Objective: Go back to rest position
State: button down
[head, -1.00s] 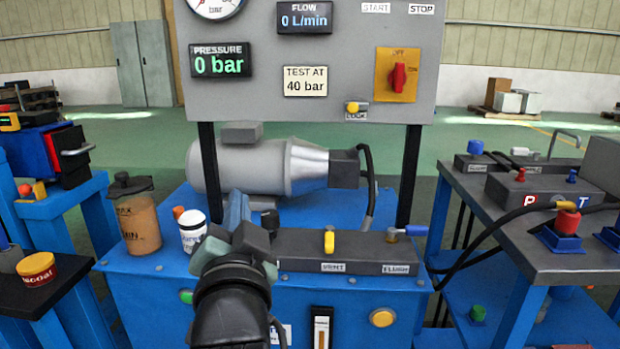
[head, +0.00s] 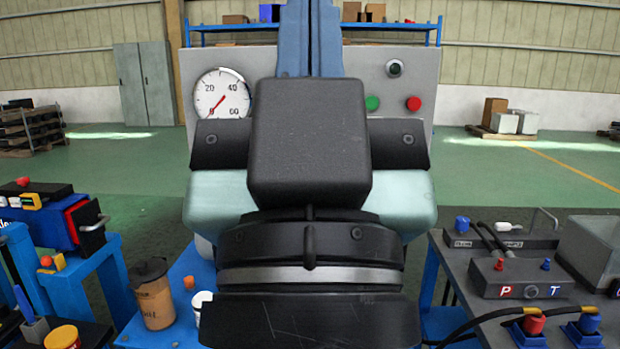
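My gripper (head: 310,30) is raised close in front of the head camera and fills the middle of the picture. Its two blue-grey fingers point up and lie side by side with no visible gap, so it looks shut. The fingertips run past the top edge, out of view. The black and pale teal gripper body hides most of the grey panel (head: 430,75) and much of the blue bench behind it.
A dial gauge (head: 222,95), a green button (head: 371,103) and a red button (head: 413,104) show on the panel. An orange-brown container (head: 154,298) stands at left. A dark side table (head: 450,275) carries hydraulic blocks and hoses at right. Green floor lies behind.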

notch_tip(320, 180, up, 20)
jog(key=p, duration=1.8)
jog(key=shift+r, duration=0.15)
